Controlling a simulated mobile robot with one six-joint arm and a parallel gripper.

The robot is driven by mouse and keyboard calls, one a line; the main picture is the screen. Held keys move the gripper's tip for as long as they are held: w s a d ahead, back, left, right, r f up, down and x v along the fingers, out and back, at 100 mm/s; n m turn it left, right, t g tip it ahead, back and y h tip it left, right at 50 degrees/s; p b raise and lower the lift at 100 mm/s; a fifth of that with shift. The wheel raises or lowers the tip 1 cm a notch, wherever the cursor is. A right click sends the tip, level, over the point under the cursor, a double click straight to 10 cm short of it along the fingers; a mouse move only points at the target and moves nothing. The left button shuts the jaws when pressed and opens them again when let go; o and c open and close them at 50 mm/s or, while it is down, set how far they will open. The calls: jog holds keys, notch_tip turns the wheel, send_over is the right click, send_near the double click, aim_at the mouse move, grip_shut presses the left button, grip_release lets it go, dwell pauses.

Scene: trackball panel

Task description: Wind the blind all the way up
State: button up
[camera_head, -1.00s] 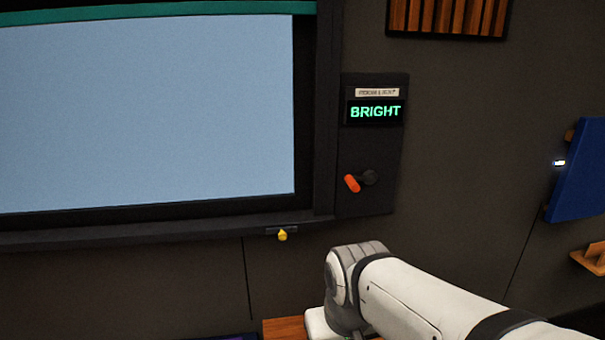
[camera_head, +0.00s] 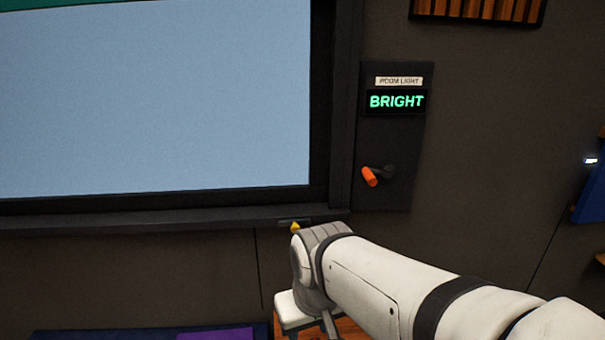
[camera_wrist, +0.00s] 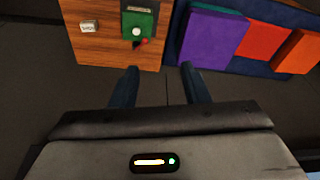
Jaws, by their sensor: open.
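The blind (camera_head: 40,4) shows as a green strip at the top left edge of the head view, above a pale blue window pane (camera_head: 150,95). A dark panel (camera_head: 400,140) right of the window carries a crank with an orange handle (camera_head: 370,177) on a dark arm. The handle points left and slightly down from its hub. A display (camera_head: 397,101) on the panel reads BRIGHT, under a ROOM LIGHT label. My gripper (camera_wrist: 158,82) is open and empty in the wrist view, apart from the crank. Its fingers are not clearly seen in the head view.
A small yellow knob (camera_head: 295,228) sits under the window ledge, just above my arm. The wrist view shows a wooden board (camera_wrist: 95,50) with a green box (camera_wrist: 138,22), and purple (camera_wrist: 210,40) and orange (camera_wrist: 265,40) blocks on a blue surface.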

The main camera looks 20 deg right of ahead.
jog(key=w+d+m+t+h+b, duration=0.1)
jog(key=w+d+t+h+b, duration=0.15)
jog(key=w+d, duration=0.35)
jog(key=m+t+h+b, duration=0.2)
jog(key=t+b, duration=0.2)
jog(key=t, duration=0.8)
send_near(369, 178)
jog(key=w, duration=0.1)
jog(key=w+d+f, duration=0.1)
jog(key=w+d, duration=0.1)
jog(key=shift+w+f, duration=0.3)
jog(key=shift+w, duration=0.1)
jog(key=shift+w+r, duration=0.1)
jog(key=shift+w, duration=0.05)
jog(key=p+x, duration=0.1)
jog(key=x, duration=0.6)
jog(key=shift+w+r, duration=0.15)
jog(key=shift+w, duration=0.1)
jog(key=shift+c, duration=0.5)
grip_shut()
